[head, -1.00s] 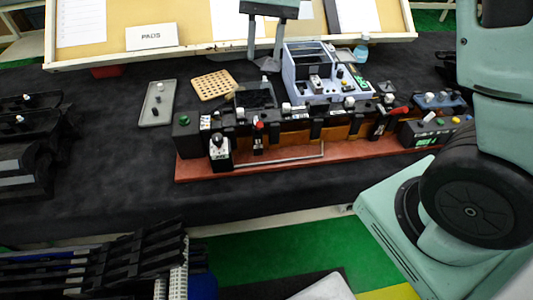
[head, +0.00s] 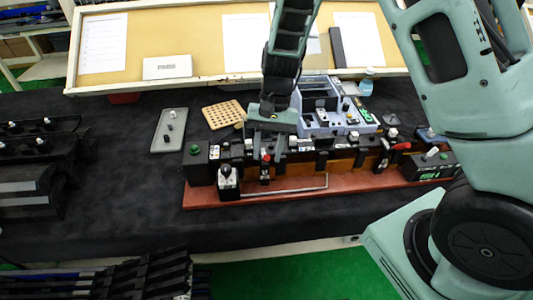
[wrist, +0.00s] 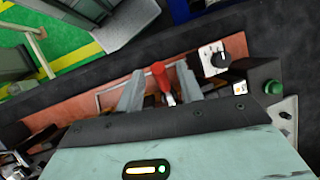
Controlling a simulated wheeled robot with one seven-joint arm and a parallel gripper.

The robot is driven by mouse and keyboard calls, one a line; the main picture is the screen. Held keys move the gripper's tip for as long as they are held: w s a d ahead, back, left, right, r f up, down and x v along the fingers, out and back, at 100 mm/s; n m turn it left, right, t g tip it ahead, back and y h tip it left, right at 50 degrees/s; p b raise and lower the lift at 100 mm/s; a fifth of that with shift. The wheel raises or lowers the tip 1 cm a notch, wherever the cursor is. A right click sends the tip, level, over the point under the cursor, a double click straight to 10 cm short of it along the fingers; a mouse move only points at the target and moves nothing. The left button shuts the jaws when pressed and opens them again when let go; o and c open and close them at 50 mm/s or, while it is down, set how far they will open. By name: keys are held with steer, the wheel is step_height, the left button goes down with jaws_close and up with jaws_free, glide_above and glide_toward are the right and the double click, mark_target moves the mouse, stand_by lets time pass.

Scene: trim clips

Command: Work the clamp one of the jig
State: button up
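The jig has a long black fixture bar on a reddish-brown base (head: 350,188). A clamp with a red handle (head: 265,167) stands near the bar's left part; its handle also shows in the wrist view (wrist: 158,70). A second red-handled clamp (head: 400,147) is at the bar's right part, its handle slanting. I cannot read which is numbered one. My gripper (head: 272,150) is low over the left clamp. In the wrist view my gripper (wrist: 160,78) is open, with one grey finger on each side of the red handle and visible gaps.
A black block with a green button (head: 195,152) and a unit with a white face and black knob (head: 228,178) stand left of the clamp. Behind are a grey-blue bin (head: 318,95), a perforated tan board (head: 223,114) and a grey tray (head: 169,130). The dark table is clear at front left.

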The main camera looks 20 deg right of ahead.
steer(key=shift+x, duration=1.15)
jaws_close()
